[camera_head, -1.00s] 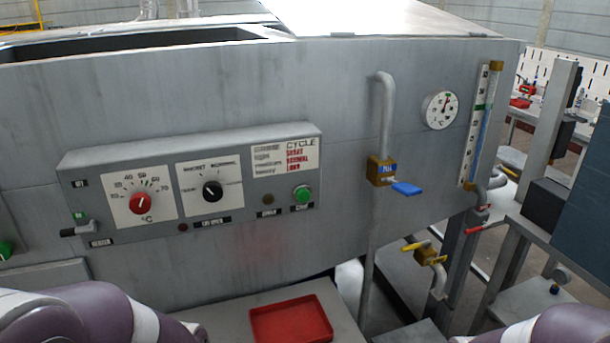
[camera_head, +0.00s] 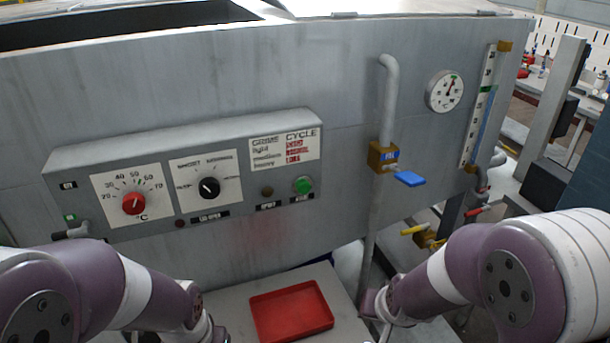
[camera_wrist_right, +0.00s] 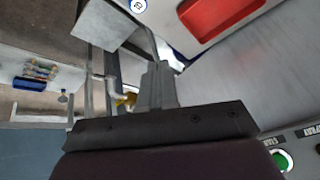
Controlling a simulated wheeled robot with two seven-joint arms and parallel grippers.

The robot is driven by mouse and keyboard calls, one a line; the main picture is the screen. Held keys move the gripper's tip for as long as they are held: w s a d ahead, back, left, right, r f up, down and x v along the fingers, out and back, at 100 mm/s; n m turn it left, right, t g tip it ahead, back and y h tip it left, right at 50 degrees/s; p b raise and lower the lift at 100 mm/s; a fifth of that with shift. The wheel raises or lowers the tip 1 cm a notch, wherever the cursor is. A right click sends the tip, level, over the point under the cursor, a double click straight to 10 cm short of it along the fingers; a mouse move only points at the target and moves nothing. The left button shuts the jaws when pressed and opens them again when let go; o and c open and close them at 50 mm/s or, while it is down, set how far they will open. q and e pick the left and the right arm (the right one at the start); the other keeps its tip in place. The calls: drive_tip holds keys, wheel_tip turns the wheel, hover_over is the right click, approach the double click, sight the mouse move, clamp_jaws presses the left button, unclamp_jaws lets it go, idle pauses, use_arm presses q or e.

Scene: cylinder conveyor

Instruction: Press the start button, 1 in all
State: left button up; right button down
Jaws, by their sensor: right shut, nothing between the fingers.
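The start button is a round green button (camera_head: 303,185) at the right end of the grey control panel (camera_head: 200,140), right of a small brown button.
A red tray (camera_head: 290,311) lies on a light surface below the panel. Right of the button, a vertical pipe (camera_head: 389,100) carries a valve with a blue handle (camera_head: 409,179). The panel also has a red knob (camera_head: 134,203) and a black knob (camera_head: 209,188).

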sight(304, 187)
drive_tip(key=w+a+r+m+t+h+p, duration=0.1)
drive_tip(key=w+a+r+m+t+p, duration=0.1)
drive_tip(key=w+a+r+t+p, duration=0.3)
drive_tip(key=w+a+r+m+t+h+p, duration=0.1)
drive_tip(key=w+a+r+m+p, duration=0.15)
drive_tip(key=w, duration=0.45)
use_arm(q)
wheel_tip(304, 187, up, 16)
drive_tip(key=p, duration=0.6)
drive_tip(key=shift+p, duration=0.35)
use_arm(e)
drive_tip(key=s+a+r+m+t+h, duration=0.3)
drive_tip(key=r+m+t+h, duration=0.2)
drive_tip(key=r+t+h, duration=0.1)
drive_tip(key=shift+s+a+r+h, duration=0.15)
drive_tip(key=shift+s+r+h, duration=0.15)
drive_tip(key=shift+s+r, duration=0.15)
use_arm(q)
drive_tip(key=shift+w+f, duration=0.1)
use_arm(e)
drive_tip(key=shift+w+a+m, duration=0.1)
drive_tip(key=shift+w+m, duration=0.15)
use_arm(q)
drive_tip(key=shift+f+b, duration=2.05)
use_arm(e)
drive_tip(key=w+a, duration=0.3)
drive_tip(key=w, duration=0.5)
drive_tip(key=shift+a, duration=0.15)
